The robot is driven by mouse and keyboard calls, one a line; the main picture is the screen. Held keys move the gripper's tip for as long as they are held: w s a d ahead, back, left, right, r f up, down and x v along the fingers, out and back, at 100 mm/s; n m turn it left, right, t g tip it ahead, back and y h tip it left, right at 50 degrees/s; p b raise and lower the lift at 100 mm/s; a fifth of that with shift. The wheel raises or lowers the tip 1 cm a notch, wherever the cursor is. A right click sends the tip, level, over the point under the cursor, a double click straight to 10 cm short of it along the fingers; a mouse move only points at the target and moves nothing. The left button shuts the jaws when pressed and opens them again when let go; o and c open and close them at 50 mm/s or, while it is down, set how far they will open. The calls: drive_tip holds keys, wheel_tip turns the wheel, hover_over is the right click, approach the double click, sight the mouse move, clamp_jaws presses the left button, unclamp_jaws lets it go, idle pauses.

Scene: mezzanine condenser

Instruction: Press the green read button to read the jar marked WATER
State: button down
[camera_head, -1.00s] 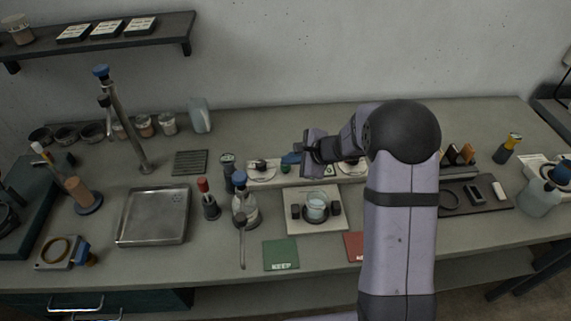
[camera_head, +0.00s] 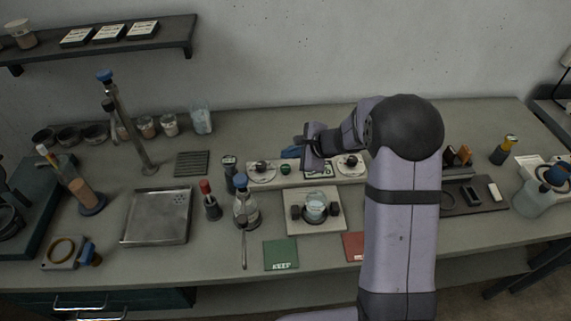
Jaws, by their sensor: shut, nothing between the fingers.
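The green read button (camera_head: 286,169) sits on a pale control panel (camera_head: 302,178) between two round dials, in plain sight. A clear jar (camera_head: 316,204) with pale blue liquid stands on a light square stand in front of the panel. I cannot read a WATER mark on it. My gripper (camera_head: 304,151) is shut and empty, above the back of the panel, up and to the right of the button and apart from it. A small blue piece (camera_head: 290,153) shows at its left; I cannot tell whether it belongs to the gripper.
A blue-topped bottle (camera_head: 245,208) and a red-topped one (camera_head: 210,204) stand left of the jar. A green KEEP mat (camera_head: 281,254) and a red mat (camera_head: 353,246) lie in front. A metal tray (camera_head: 156,218) is at left. My arm hides part of the right side.

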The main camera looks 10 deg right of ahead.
drive_tip(key=shift+r+p, duration=0.7)
drive_tip(key=shift+r, duration=0.65)
drive_tip(key=s+d+n+g+h, duration=0.3)
drive_tip(key=s+n, duration=0.6)
drive_tip(key=s, duration=0.7)
drive_tip(key=s+d+n+g+h, duration=0.3)
drive_tip(key=s+n, duration=0.6)
drive_tip(key=s, duration=0.7)
drive_tip(key=shift+s+d+n+g, duration=0.3)
drive_tip(key=shift+d+g, duration=0.1)
drive_tip(key=shift+d, duration=0.2)
